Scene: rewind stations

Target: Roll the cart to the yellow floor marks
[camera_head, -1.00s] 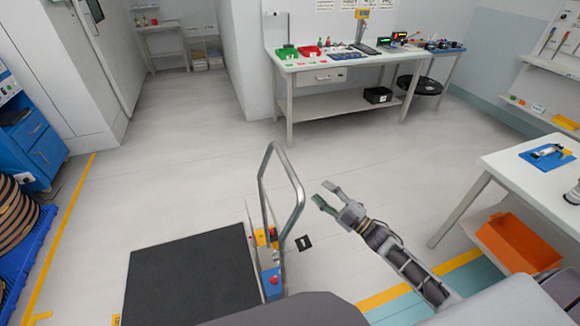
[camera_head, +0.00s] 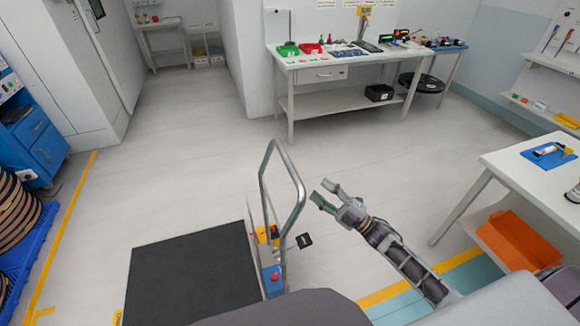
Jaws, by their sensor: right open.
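The cart has a flat black deck (camera_head: 190,278) and an upright grey tube handle (camera_head: 298,182) at its right end. Yellow and blue parts with a red button sit at the handle's foot. My right gripper (camera_head: 321,195) is open and empty, to the right of the handle and apart from it. My left gripper is not in view. Another yellow strip (camera_head: 380,295) lies at the lower right, partly behind my right arm.
A workbench (camera_head: 330,62) with tools stands at the back. A white table (camera_head: 535,170) with an orange bin (camera_head: 512,240) below it stands at the right. A blue pallet (camera_head: 30,250) with striped reels is at the far left. The floor beyond the cart is clear.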

